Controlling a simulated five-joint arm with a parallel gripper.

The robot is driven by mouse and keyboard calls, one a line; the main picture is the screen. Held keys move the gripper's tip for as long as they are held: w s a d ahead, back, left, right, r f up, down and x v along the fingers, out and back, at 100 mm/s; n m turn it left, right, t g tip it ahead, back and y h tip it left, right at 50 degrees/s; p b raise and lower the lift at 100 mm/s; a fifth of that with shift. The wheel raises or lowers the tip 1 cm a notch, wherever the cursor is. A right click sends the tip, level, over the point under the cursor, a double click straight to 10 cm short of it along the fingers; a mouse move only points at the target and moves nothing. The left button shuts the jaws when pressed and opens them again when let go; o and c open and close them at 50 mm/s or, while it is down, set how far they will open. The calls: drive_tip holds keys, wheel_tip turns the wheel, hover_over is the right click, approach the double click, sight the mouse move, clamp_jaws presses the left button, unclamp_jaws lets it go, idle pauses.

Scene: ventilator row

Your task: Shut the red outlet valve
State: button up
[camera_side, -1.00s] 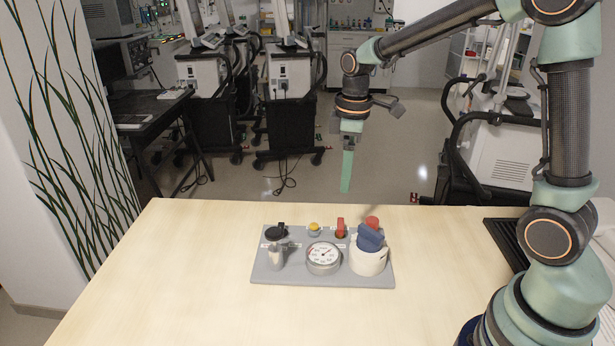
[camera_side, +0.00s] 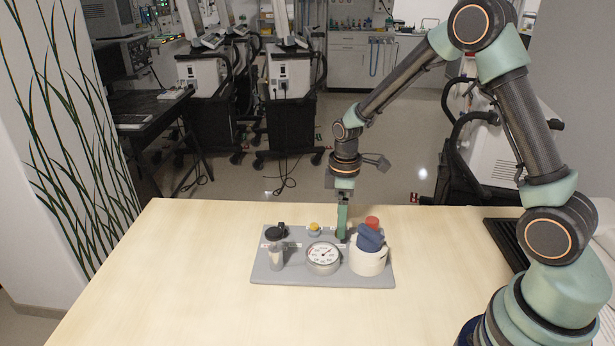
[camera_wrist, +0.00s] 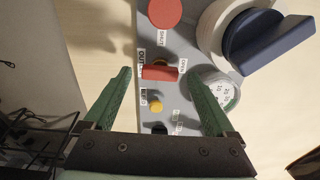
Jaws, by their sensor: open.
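The red outlet valve (camera_wrist: 160,73) is a small red lever on the grey panel (camera_side: 300,279). In the wrist view it lies crosswise, its right end by the "OPEN" label; the "SHUT" label is above it in the picture. In the side view the valve is hidden behind my gripper (camera_side: 342,238), which points straight down at its spot. In the wrist view my gripper (camera_wrist: 160,80) is open, one green finger on each side of the lever, with a visible gap to both. I cannot tell how far the fingertips are above the panel.
Close around the valve are a red round knob (camera_side: 372,222), a blue-handled white dial (camera_side: 368,262), a pressure gauge (camera_side: 323,257) and a yellow knob (camera_side: 314,230). A black-topped fitting (camera_side: 276,233) stands at the panel's left. The wooden table (camera_side: 180,280) is clear around the panel.

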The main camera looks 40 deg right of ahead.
drive_tip(key=shift+f, duration=0.4)
drive_tip(key=c, duration=1.4)
